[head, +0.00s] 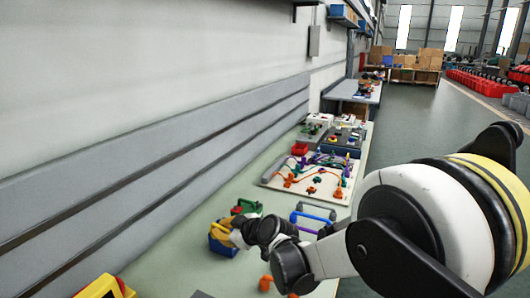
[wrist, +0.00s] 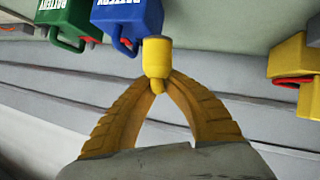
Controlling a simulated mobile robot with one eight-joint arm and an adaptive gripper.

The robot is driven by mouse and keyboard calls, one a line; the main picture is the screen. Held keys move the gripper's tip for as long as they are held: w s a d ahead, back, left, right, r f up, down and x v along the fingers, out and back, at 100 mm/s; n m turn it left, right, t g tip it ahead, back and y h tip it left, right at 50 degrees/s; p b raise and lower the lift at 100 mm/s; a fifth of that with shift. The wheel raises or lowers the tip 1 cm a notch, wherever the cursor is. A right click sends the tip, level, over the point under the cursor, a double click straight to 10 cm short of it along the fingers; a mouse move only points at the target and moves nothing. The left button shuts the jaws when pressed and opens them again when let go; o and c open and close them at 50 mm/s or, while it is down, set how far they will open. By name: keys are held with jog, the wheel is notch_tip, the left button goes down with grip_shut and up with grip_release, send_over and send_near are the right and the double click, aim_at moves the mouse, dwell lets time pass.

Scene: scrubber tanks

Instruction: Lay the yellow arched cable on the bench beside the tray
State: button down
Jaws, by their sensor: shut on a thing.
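My gripper (wrist: 156,88) shows in the wrist view with two ribbed yellow fingers closed together at the tips. Between the tips is a stubby yellow piece (wrist: 156,58), seen nearly end-on; I take it for the yellow arched cable, though its arch does not show. In the head view my gripper (head: 222,229) is low over the near part of the bench (head: 180,262), next to a blue battery (head: 222,246). The held piece cannot be told apart from the yellow fingers there. The pale tray (head: 330,197) with several coloured cables lies farther along the bench.
The blue battery (wrist: 127,22) and a green battery (wrist: 68,20) are close beyond my fingertips. A yellow object (wrist: 291,58) is at the right of the wrist view. A blue-handled item (head: 314,215) stands between batteries and tray. The wall (head: 120,120) borders the bench's left side.

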jog(key=s+d+r+m+t+h, duration=0.1)
jog(key=s+d+r+m+h, duration=0.15)
jog(key=d, duration=0.95)
jog(key=s+d+r+m+t+h, duration=0.15)
jog(key=s+d, duration=0.25)
jog(key=d, duration=0.7)
jog(key=s+d+r+m+t+h, duration=0.1)
jog(key=s+d+m+h, duration=0.15)
jog(key=d, duration=0.95)
jog(key=s+f+m+h, duration=0.3)
jog(key=s+f, duration=0.2)
jog(key=shift+s+t, duration=0.15)
jog(key=shift+t, duration=0.2)
jog(key=shift+d, duration=0.1)
